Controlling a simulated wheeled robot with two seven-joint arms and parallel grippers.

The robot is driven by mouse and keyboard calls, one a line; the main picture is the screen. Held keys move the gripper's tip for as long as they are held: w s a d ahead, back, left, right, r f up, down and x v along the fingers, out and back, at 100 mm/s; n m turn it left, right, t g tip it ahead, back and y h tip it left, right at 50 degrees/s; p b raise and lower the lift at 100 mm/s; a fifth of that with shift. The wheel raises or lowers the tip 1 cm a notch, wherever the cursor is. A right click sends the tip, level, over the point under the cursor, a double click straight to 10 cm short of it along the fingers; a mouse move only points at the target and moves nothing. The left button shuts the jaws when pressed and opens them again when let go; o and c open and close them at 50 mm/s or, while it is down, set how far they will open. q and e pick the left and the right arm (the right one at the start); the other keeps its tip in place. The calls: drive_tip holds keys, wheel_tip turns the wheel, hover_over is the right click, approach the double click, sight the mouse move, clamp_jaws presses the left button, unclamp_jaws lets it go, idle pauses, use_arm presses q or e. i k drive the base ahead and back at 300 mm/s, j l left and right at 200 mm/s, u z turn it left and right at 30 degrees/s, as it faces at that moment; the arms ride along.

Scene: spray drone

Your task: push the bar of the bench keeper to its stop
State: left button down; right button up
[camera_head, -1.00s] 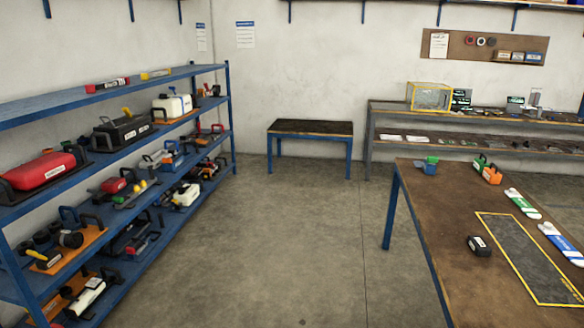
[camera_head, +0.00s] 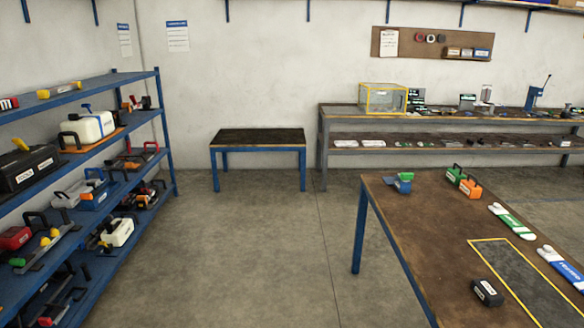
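A small blue and green device (camera_head: 402,182) sits at the far left corner of the brown worktable (camera_head: 420,225). It may be the bench keeper, but it is too small to tell, and I cannot make out its bar. A blue press-like tool with a raised lever (camera_head: 535,96) stands on the back bench at the far right. Neither of my grippers is in view.
A blue shelf rack (camera_head: 170,150) with tool cases is at the left. A low black-topped table (camera_head: 258,137) stands by the wall. The worktable also holds orange-green blocks (camera_head: 463,181), a black box (camera_head: 487,293) and two bottle-shaped items. The middle floor (camera_head: 260,245) is clear.

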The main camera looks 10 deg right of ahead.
sight(404, 177)
drive_tip(key=i+z, duration=0.2)
drive_tip(key=i, duration=0.5)
drive_tip(key=i+j+z, duration=0.15)
drive_tip(key=i, duration=0.55)
drive_tip(key=i+z, duration=0.4)
drive_tip(key=i+j+z, duration=0.1)
drive_tip(key=i+z, duration=0.3)
drive_tip(key=i+j+z, duration=0.25)
drive_tip(key=i+z, duration=0.15)
drive_tip(key=i+j+z, duration=0.4)
